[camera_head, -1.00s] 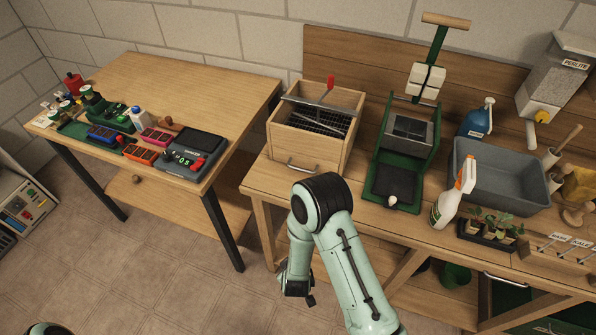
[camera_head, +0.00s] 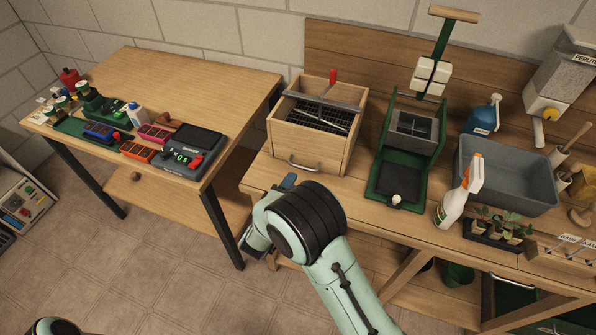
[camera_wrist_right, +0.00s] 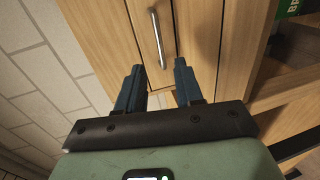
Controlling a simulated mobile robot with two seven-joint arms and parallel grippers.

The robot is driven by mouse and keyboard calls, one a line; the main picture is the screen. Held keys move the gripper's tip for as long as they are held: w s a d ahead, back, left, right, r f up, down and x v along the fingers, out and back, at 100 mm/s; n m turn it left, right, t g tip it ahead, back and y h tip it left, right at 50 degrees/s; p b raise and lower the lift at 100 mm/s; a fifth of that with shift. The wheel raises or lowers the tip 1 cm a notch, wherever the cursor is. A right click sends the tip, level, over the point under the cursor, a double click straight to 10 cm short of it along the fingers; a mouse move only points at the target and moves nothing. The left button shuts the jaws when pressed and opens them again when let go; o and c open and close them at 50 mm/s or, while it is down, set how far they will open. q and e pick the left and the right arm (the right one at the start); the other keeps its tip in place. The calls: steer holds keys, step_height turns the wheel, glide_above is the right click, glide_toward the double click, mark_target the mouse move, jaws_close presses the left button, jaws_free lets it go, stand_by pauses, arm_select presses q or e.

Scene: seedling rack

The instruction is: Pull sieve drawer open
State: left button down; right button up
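The sieve box (camera_head: 354,97) is a wooden box with a dark mesh in its top, standing on the workbench. Its drawer front (camera_head: 280,150) shows flush with the box and carries a metal bar handle (camera_head: 304,164). In the right wrist view, the handle (camera_wrist_right: 157,40) lies ahead of my right gripper (camera_wrist_right: 158,68). The two blue fingers are apart, with nothing between them, and the handle lines up with the gap. In the head view, only a blue finger of my right gripper (camera_head: 289,181) shows, just below the drawer front; my arm hides the rest. My left gripper is not in view.
A green press (camera_head: 398,185) stands right of the sieve box. A spray bottle (camera_head: 455,205), a grey tub (camera_head: 512,195) and a seedling tray (camera_head: 492,240) are farther right. A separate table (camera_head: 190,80) with a scale (camera_head: 187,150) stands left across a gap.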

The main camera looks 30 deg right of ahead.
steer(key=x, duration=0.7)
jaws_close()
steer(key=shift+w, duration=0.1)
stand_by(1.2)
